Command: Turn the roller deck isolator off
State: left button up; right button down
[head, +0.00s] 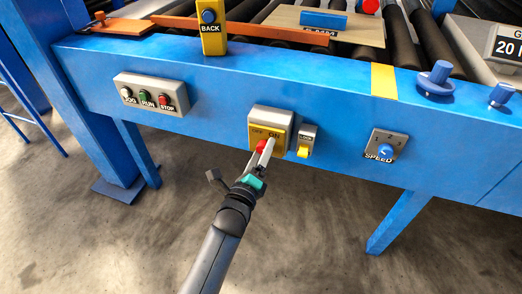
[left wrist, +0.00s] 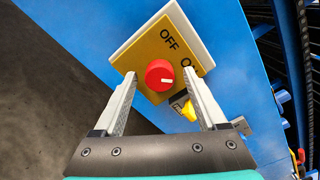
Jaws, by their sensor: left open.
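The roller deck isolator is a yellow plate (head: 283,120) on a grey box, marked OFF and ON, on the blue side rail; its plate (left wrist: 152,52) also shows in the left wrist view. Its round red knob (head: 261,147) sits below the labels. In the left wrist view the red knob (left wrist: 158,72) has a short white mark, which seems to point to the ON side. My left gripper (head: 261,157) is open in front of the isolator. In the left wrist view its fingers (left wrist: 160,80) stand either side of the knob, with gaps visible. My right gripper is not in view.
A small box with a yellow lever (head: 303,151) sits close right of the isolator. A SPEED dial (head: 385,150) is further right. A JOG, RUN, STOP panel (head: 151,95) is to the left. A yellow BACK post (head: 211,32) stands above. The floor below is open.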

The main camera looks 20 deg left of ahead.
pick_arm(q)
jog(key=c, duration=0.5)
grip_shut()
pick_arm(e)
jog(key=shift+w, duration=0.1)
